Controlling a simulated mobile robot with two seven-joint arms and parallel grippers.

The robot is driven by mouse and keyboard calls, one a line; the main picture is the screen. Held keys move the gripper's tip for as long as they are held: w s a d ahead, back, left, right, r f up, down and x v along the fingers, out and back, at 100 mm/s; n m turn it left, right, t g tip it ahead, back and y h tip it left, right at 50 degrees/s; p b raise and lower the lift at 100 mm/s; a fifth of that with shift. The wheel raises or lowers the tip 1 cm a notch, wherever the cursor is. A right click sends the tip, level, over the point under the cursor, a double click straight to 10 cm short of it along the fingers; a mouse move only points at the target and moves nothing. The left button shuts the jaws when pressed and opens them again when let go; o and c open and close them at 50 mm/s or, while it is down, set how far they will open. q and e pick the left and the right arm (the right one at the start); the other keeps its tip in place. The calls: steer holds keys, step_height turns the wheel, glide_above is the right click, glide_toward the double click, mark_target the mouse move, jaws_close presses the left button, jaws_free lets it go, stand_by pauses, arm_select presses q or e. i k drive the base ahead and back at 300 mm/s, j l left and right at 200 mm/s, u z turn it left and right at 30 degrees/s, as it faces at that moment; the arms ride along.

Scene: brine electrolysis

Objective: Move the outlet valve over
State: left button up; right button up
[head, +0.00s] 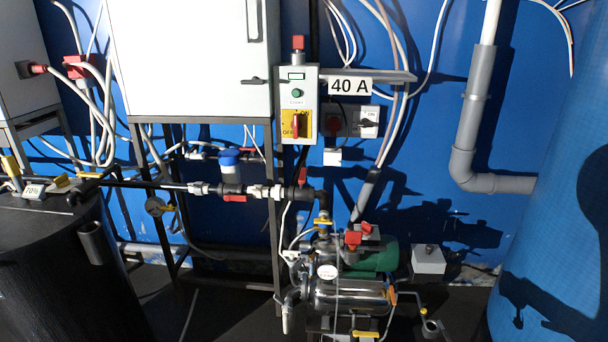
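No valve is labelled as the outlet valve, so I cannot tell which one it is. A valve with an upright red handle (303,177) sits on the dark pipe run in the middle. Left of it, another valve has a red handle (234,198) lying along the pipe, below a blue-capped fitting (229,158). A yellow-handled valve (324,222) is on the downpipe above the pump (348,294). Neither gripper is in view.
A control box (297,103) with a red-yellow switch and a "40 A" sign (350,86) hangs on the blue wall. A white cabinet (185,60) stands upper left. The black tank (60,265) fills the lower left, a blue tank (560,220) the right. Shadows fall on wall and tank.

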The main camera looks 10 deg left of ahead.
mark_target(301, 180)
steer(key=i+j+z, duration=0.15)
steer(key=j, duration=0.2)
steer(key=i+j+z, duration=0.15)
steer(key=j, duration=0.25)
steer(key=i+j+z, duration=0.15)
steer(key=j, duration=0.25)
steer(key=i+j+z, duration=0.15)
steer(key=j, duration=0.25)
